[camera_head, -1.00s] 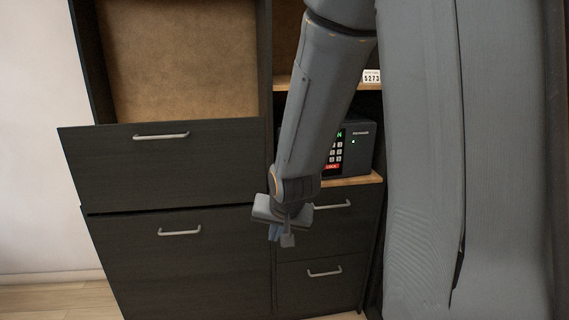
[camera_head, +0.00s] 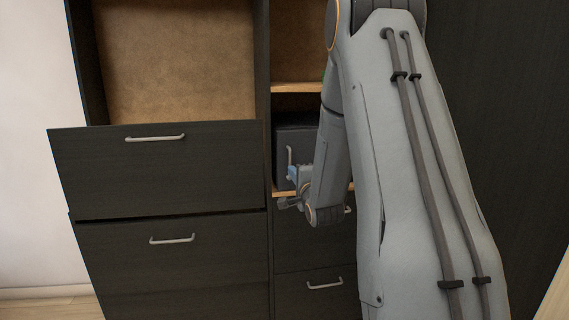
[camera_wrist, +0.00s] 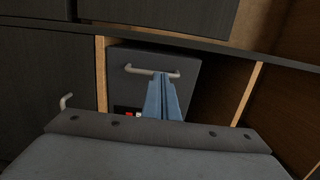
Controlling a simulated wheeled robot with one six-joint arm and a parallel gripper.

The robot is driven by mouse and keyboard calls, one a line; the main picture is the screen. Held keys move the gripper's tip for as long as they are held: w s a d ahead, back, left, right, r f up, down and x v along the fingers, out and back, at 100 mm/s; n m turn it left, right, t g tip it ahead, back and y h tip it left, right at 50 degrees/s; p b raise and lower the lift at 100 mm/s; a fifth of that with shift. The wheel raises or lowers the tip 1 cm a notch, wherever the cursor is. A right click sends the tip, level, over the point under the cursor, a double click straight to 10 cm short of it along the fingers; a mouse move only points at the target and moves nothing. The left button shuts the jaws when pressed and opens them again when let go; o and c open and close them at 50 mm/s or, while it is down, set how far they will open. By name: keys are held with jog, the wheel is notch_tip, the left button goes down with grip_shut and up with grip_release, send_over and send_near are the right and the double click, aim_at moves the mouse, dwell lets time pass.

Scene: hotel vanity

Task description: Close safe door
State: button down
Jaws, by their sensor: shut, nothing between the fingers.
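The dark safe (camera_head: 292,136) sits in an open cubby of the cabinet, partly hidden behind my arm. Its door handle (camera_head: 289,156) is a pale vertical bar. In the wrist view the safe door (camera_wrist: 122,88) fills the middle, with the handle (camera_wrist: 140,70) across its upper part and red and white keypad keys low down. My gripper (camera_head: 296,172) is shut and empty, just in front of the door by the handle. In the wrist view its blue fingertips (camera_wrist: 163,77) overlap the handle; I cannot tell whether they touch. Whether the door stands ajar is unclear.
The safe rests on a wooden-edged shelf (camera_head: 284,193) with dark drawers (camera_head: 305,255) below. Large drawer fronts (camera_head: 150,170) with metal handles stand to the left. A wooden shelf edge (camera_head: 295,88) runs above the safe. My arm hides the right side.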

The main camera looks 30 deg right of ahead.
aim_at(282, 159)
jog(key=w, duration=0.3)
jog(key=w+d+p, duration=0.1)
jog(key=w, duration=0.3)
jog(key=w+d+p, duration=0.1)
jog(key=w, duration=0.2)
jog(key=shift+w, duration=0.3)
